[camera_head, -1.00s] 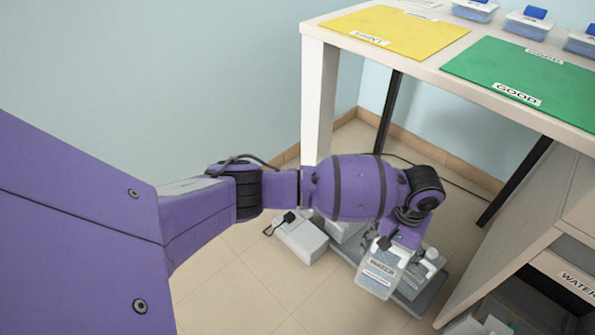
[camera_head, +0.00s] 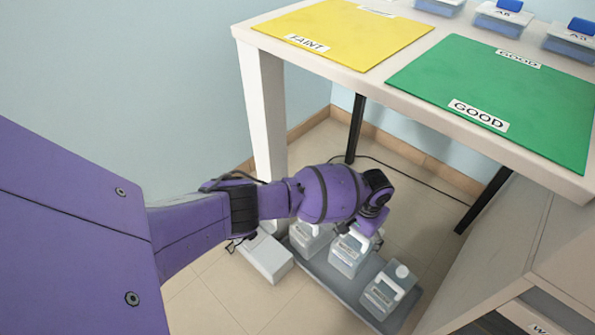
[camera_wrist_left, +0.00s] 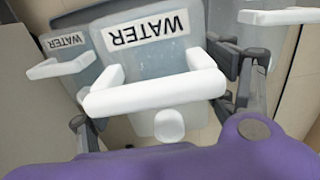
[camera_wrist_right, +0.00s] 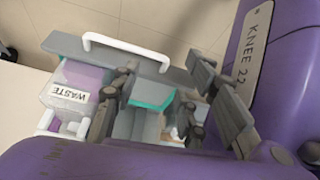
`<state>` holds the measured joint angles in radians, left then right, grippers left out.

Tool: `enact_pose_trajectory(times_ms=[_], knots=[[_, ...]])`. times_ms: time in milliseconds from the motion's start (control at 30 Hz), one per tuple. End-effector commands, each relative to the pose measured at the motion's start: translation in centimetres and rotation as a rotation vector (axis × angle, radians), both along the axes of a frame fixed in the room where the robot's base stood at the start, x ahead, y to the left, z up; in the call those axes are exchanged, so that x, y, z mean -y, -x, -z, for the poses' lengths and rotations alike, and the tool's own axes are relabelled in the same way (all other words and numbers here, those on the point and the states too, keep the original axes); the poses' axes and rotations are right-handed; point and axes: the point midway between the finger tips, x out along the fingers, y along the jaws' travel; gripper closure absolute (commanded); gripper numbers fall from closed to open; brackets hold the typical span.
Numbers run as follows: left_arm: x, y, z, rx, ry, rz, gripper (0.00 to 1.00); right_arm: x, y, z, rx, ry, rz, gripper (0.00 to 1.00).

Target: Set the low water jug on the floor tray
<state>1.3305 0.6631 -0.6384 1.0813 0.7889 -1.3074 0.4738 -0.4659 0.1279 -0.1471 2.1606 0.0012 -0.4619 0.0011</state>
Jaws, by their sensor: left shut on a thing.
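A pale jug labelled WATER (camera_head: 346,257) is held by its white handle in my left gripper (camera_head: 357,236), in the head view. It is upright over the middle of the grey floor tray (camera_head: 340,286), between two other jugs; I cannot tell whether its base touches the tray. In the left wrist view the jug (camera_wrist_left: 155,55) fills the middle, with its white handle and cap between the dark fingers. My right gripper (camera_wrist_right: 168,90) is open and empty, above a container with a white handle, only in the right wrist view.
On the tray stand a jug (camera_head: 311,238) at left and a jug (camera_head: 384,291) at right, both close by. A white box (camera_head: 265,257) is left of the tray. The table (camera_head: 262,110) with yellow and green mats rises behind; a cabinet (camera_head: 490,260) is at right.

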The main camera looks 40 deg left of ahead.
Motion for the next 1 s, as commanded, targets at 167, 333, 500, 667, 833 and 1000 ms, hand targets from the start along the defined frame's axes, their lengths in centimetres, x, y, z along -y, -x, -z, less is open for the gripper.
enact_pose_trajectory(times_ms=[167, 333, 500, 667, 833, 1000], knots=[[0.1, -0.2, 3.0, 0.000, 0.000, 0.000, 0.79, 0.2, 1.6, 2.1, -0.046, 0.005, -0.001, 0.60], [0.1, -0.2, 4.9, 0.002, 0.000, 0.000, 0.79, 0.5, 2.0, 3.1, -0.062, 0.010, -0.016, 0.60], [0.1, -0.3, 7.2, 0.002, 0.000, 0.000, 0.79, 0.6, 1.3, 4.0, -0.055, 0.012, -0.033, 0.60], [0.2, -0.4, 9.3, 0.004, 0.000, 0.001, 0.79, 0.4, 0.1, 5.0, -0.038, 0.009, -0.040, 0.60], [0.2, -0.4, 9.2, 0.006, 0.001, 0.001, 0.79, 0.1, -1.0, 4.5, -0.018, 0.006, -0.039, 0.60], [0.2, -0.4, 9.5, 0.005, 0.001, 0.000, 0.79, 0.2, -0.3, 4.7, -0.030, 0.007, -0.035, 0.60]])
